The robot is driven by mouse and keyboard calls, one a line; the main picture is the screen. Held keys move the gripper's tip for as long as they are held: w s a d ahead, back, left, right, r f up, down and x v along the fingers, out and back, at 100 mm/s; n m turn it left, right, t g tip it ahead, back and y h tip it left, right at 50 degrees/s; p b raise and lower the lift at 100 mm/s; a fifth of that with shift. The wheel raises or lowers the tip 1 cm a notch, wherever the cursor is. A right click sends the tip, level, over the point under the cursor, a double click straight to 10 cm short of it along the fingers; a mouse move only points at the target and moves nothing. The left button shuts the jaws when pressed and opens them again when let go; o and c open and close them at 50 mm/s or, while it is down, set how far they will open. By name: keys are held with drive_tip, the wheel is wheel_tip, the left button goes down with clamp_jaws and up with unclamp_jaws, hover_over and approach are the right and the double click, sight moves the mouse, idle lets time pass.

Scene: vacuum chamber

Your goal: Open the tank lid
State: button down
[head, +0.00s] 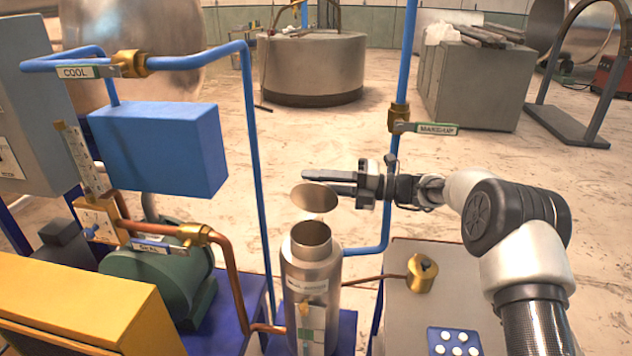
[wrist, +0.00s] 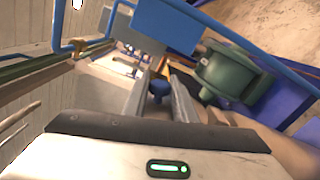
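The tank (head: 312,282) is an upright metal cylinder in the lower middle of the head view, with a dark round mouth at its top. The lid (head: 315,200) is a round, tan metal disc above and apart from the mouth, its flat face showing. Whatever supports it is not visible. My gripper (head: 308,179) reaches in from the right, its fingers pointing left just above the lid's upper edge. I cannot tell whether they touch it. In the wrist view, the two fingers of my gripper (wrist: 157,90) are apart, with a small blue thing showing between or beyond them.
A vertical blue pipe (head: 258,170) stands left of the tank, and another with a MAKEUP valve (head: 400,120) stands behind my arm. A copper pipe (head: 236,285) and green pump (head: 160,275) are at left. A grey cabinet (head: 408,305) stands right of the tank.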

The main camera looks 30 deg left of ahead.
drive_tip(key=shift+w+r+p, duration=0.25)
drive_tip(key=shift+w+p, duration=0.15)
drive_tip(key=shift+p, duration=0.25)
drive_tip(key=shift+w+a+f, duration=0.35)
drive_tip(key=shift+w+f, duration=0.2)
drive_tip(key=shift+w, duration=0.2)
drive_tip(key=c, duration=1.5)
unclamp_jaws()
drive_tip(key=shift+d, duration=0.1)
drive_tip(key=b+v, duration=0.2)
drive_tip(key=v, duration=1.5)
drive_tip(key=shift+d, duration=0.1)
